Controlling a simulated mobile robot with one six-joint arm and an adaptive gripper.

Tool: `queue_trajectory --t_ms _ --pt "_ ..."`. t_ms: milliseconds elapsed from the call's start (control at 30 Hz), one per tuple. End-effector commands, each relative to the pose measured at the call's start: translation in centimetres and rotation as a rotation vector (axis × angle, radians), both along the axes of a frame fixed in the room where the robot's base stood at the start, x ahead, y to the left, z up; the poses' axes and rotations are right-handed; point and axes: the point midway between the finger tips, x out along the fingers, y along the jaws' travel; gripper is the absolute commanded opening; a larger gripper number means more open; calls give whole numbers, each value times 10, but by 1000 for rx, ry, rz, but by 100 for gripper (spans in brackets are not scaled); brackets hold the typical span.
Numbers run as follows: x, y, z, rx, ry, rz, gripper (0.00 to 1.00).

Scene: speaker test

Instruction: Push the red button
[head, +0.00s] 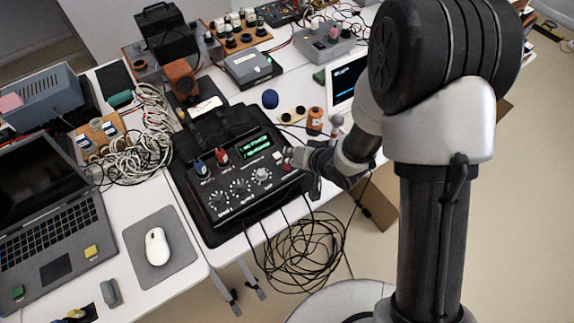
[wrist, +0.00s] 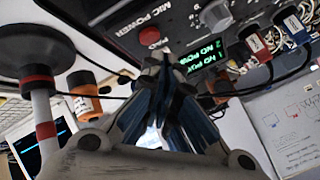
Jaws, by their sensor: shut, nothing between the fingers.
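The black tester box (head: 234,213) lies on the white table in the head view, with a lit green display, dials and red and blue connectors. It also shows in the wrist view (wrist: 192,28), where a small round red button (wrist: 150,36) sits on its panel near the label "MIC POWER". My gripper (head: 293,157) reaches in from the right over the box's right edge. In the wrist view my gripper (wrist: 168,65) is shut and empty, its tips close to the red button. I cannot tell whether they touch it.
Black cables (head: 300,255) hang off the table's front edge below the box. An orange bottle (head: 314,121) and a small screen (head: 345,82) stand close to my arm. A laptop (head: 45,210) and a mouse (head: 157,246) are at left.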

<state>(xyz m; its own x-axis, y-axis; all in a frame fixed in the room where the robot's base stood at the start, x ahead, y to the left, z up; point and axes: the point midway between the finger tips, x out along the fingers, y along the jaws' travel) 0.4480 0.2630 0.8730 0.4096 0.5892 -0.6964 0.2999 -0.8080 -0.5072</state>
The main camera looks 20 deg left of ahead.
Motion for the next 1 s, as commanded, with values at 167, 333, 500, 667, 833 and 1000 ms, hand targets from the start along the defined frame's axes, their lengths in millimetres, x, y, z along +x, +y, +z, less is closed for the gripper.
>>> queue_trajectory --t_ms 167,333,500,667,833,1000 --pt "0 0 -7 0 0 0 0" --pt "0 0 -8 0 0 0 0" --pt "0 0 -8 0 0 0 0" --pt "0 0 -9 0 0 0 0" --pt "0 0 -11 0 0 0 0" --pt "0 0 -13 0 0 0 0"
